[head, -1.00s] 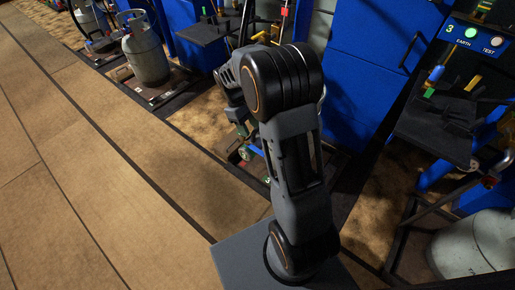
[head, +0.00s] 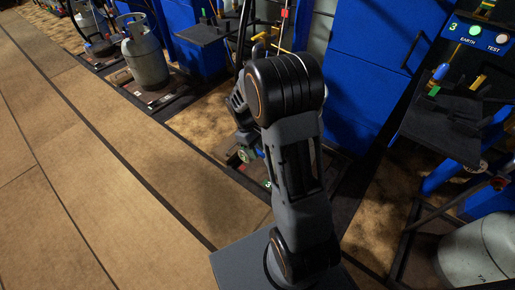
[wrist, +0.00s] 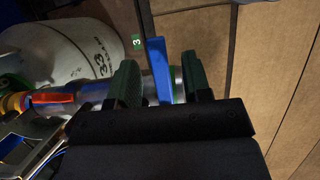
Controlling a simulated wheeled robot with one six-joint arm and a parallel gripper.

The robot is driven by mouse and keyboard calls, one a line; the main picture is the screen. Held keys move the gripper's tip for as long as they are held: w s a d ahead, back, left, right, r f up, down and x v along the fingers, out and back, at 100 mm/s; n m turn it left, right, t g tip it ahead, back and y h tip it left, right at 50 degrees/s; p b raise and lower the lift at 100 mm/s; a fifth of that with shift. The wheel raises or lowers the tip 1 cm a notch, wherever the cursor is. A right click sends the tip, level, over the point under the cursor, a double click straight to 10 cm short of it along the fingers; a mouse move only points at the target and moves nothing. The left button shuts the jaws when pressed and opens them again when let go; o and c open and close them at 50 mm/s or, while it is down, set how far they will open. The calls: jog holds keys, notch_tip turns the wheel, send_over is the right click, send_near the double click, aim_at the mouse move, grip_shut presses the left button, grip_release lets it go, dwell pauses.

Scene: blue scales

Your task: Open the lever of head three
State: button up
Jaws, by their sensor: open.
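In the wrist view a blue lever (wrist: 157,62) stands up between the two green finger pads of my gripper (wrist: 159,80). My gripper is open, with one pad on each side of the lever and gaps showing. Behind the pads lies a silver pipe-like head (wrist: 150,88), partly hidden. A small green tag with a 3 (wrist: 136,42) is just beyond it. In the head view my arm hides most of my gripper and the lever.
A pale gas cylinder (wrist: 60,50) and a red-orange fitting (wrist: 52,98) lie left in the wrist view. In the head view, a panel marked 3 (head: 478,36) stands at right, a blue cabinet (head: 370,70) behind, and open brown floor (head: 80,150) at left.

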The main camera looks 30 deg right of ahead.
grip_shut()
